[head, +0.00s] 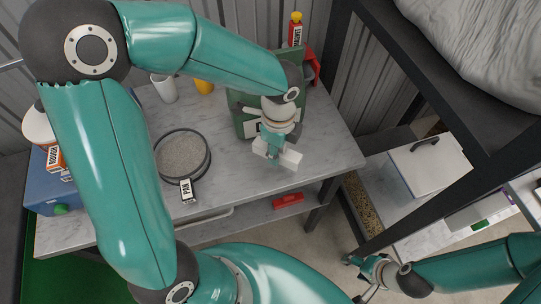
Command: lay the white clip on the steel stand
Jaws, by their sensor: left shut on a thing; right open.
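My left gripper (273,151) points down over the front right part of the marble bench. It is shut on a white block-like piece (291,159), which looks like the white clip. The gripper covers its middle, and I cannot tell whether it touches the bench top. My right gripper (362,278) is open at the lower right, away from the bench, with nothing seen in it. I cannot make out a steel stand for certain in this view.
On the marble bench (225,178) are a round pan (182,155) with a label, a white cup (164,88), a yellow cup (204,87) and a green case (243,122) behind my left gripper. A red item (288,201) lies on the lower shelf. A white lidded box (428,165) stands right.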

